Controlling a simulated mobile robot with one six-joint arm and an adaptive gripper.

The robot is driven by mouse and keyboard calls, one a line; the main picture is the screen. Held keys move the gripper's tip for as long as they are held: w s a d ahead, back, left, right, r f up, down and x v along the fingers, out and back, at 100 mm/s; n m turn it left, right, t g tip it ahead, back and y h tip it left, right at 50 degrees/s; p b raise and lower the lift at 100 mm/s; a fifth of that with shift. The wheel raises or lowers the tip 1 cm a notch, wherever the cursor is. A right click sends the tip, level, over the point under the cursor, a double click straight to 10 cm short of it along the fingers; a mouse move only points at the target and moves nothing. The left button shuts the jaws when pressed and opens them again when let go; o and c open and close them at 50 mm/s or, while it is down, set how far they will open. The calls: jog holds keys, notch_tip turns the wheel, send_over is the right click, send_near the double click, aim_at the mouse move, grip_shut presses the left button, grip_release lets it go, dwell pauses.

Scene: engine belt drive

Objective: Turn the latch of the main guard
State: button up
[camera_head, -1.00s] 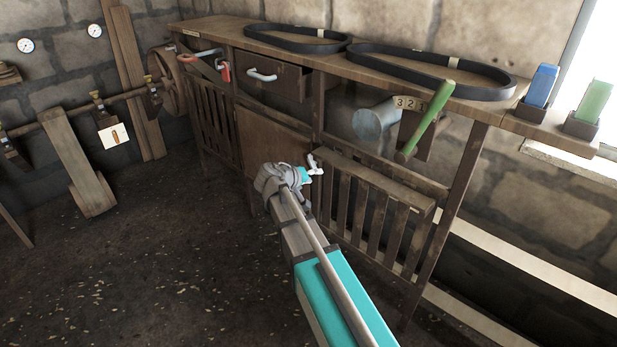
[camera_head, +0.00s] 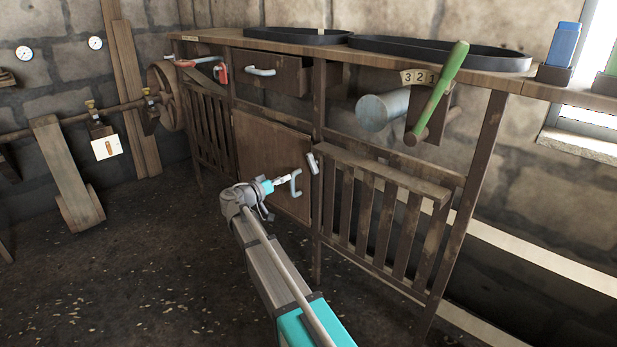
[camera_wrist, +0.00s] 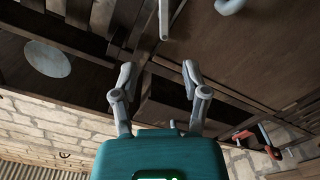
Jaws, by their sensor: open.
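A small grey bar-shaped latch (camera_head: 313,163) sits on the upright post between the brown wooden door panel (camera_head: 258,150) and the slatted panel. It points roughly up and down. In the wrist view the latch (camera_wrist: 163,18) lies above the gap between my fingertips, apart from them. A grey D-shaped handle (camera_head: 296,184) is on the door just left of the latch; part of it shows in the wrist view (camera_wrist: 230,5). My gripper (camera_wrist: 158,74) is open with nothing between its fingers. In the head view my gripper (camera_head: 284,179) is left of the latch, close to the handle.
The slatted panel (camera_head: 384,185) is to the right. Above it are a grey cylinder (camera_head: 383,110) and a green lever (camera_head: 443,85) by a numbered plate. A partly open drawer (camera_head: 275,75) is above the door.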

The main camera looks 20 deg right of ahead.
aim_at(310, 164)
jog(key=shift+w+a+f, duration=0.25)
jog(key=shift+w+a, duration=0.05)
jog(key=shift+d, duration=0.15)
jog(key=x, duration=1.3)
jog(key=shift+w+d+r, duration=0.15)
jog(key=shift+w+d, duration=0.05)
jog(key=shift+d, duration=0.05)
grip_shut()
